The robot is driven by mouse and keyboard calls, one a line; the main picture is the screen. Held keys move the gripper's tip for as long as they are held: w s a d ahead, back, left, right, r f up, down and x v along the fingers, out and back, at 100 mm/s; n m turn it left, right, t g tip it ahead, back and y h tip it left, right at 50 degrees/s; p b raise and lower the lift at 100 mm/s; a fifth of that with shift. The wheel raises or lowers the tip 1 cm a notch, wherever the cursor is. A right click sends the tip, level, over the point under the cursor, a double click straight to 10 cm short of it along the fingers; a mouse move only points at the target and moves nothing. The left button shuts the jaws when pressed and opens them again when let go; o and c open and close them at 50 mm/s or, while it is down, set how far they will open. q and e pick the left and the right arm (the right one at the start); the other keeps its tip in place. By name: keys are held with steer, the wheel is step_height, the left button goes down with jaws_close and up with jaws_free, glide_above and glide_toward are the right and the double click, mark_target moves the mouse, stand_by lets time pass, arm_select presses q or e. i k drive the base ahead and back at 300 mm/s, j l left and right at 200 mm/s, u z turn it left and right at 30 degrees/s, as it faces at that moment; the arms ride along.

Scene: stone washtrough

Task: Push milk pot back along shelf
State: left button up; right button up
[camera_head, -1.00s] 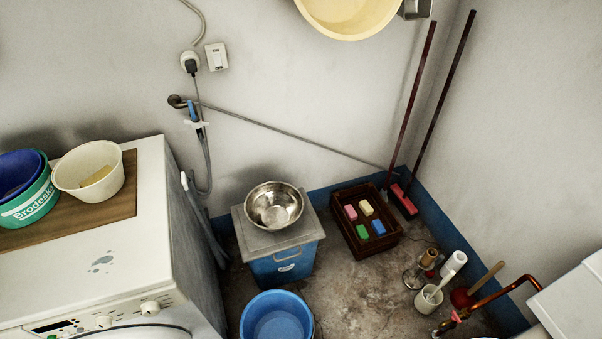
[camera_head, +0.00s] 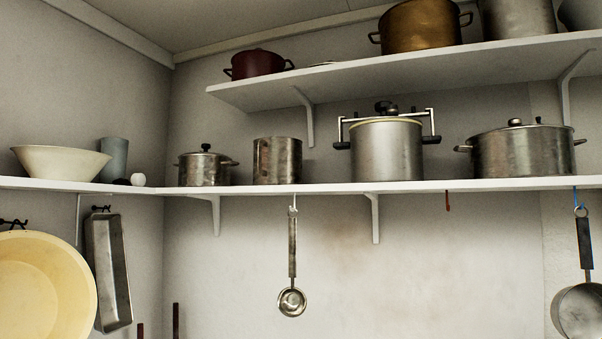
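Several pots stand on the lower white shelf (camera_head: 330,188). I cannot tell for sure which is the milk pot. One candidate is a plain lidless metal pot (camera_head: 277,161), upright near the middle-left of the shelf. A small lidded metal pot (camera_head: 204,168) stands to its left, apart from it. A tall pot with a clamped lid (camera_head: 386,152) stands to its right, and a wide lidded pot (camera_head: 525,152) stands farther right. Neither of my grippers is in view.
An upper shelf (camera_head: 430,72) holds a dark red pot (camera_head: 257,64), a brass-coloured pot (camera_head: 418,26) and others. A cream bowl (camera_head: 62,162) sits on the left shelf. A ladle (camera_head: 292,300) and a pan (camera_head: 578,312) hang below.

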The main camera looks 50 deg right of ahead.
mark_target(277, 161)
steer(key=z, duration=1.35)
